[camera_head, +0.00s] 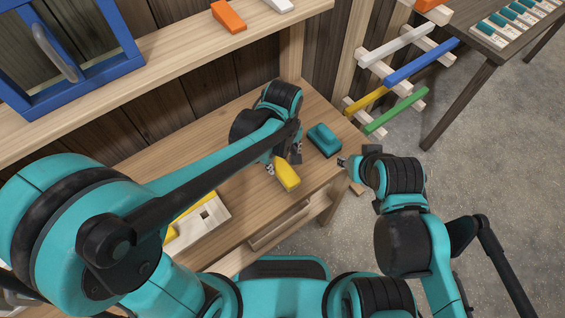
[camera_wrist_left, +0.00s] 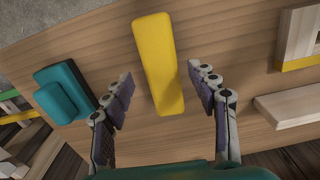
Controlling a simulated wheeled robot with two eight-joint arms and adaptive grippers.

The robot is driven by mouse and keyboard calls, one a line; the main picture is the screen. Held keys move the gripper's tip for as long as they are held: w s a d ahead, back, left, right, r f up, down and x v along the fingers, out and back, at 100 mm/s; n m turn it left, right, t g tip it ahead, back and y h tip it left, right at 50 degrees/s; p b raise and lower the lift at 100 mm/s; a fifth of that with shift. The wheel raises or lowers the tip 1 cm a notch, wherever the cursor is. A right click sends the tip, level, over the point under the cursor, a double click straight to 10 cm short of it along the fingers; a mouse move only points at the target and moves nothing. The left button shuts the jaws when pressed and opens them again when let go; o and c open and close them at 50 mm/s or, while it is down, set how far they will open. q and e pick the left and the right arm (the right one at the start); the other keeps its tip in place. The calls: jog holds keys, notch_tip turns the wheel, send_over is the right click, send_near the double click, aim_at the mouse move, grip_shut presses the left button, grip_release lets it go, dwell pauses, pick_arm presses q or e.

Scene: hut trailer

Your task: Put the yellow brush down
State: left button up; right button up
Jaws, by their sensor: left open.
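The yellow brush (camera_head: 287,173) lies on the wooden table (camera_head: 238,200), near its front edge. In the left wrist view the yellow brush (camera_wrist_left: 157,60) lies flat on the tabletop (camera_wrist_left: 215,45), just beyond and between the spread fingertips. My left gripper (camera_head: 284,159) is open above the table, beside the brush. Its two fingers (camera_wrist_left: 158,90) stand apart, with a gap visible on each side of the brush. My right gripper (camera_head: 342,162) is off the table's right end; its fingers are too small to read.
A teal block-like object (camera_head: 324,140) lies right of the yellow brush. A pale wooden piece (camera_head: 203,218) with yellow is at the table's left. A rack of coloured bars (camera_head: 392,95) stands beyond the right end. A shelf (camera_head: 180,60) overhangs the back.

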pick_arm(q)
jog(key=shift+r, duration=1)
jog(key=s+a+r+m+t, duration=0.2)
jog(key=a+r+m+t, duration=0.1)
jog(key=a, duration=0.6)
jog(key=s+a+r+m+t, duration=0.3)
jog(key=a+t, duration=0.1)
jog(key=a, duration=0.5)
jog(key=shift+r+m, duration=0.3)
jog(key=shift+r, duration=0.05)
jog(key=shift+w, duration=0.1)
jog(key=shift+f+b, duration=0.8)
jog(key=shift+f, duration=0.15)
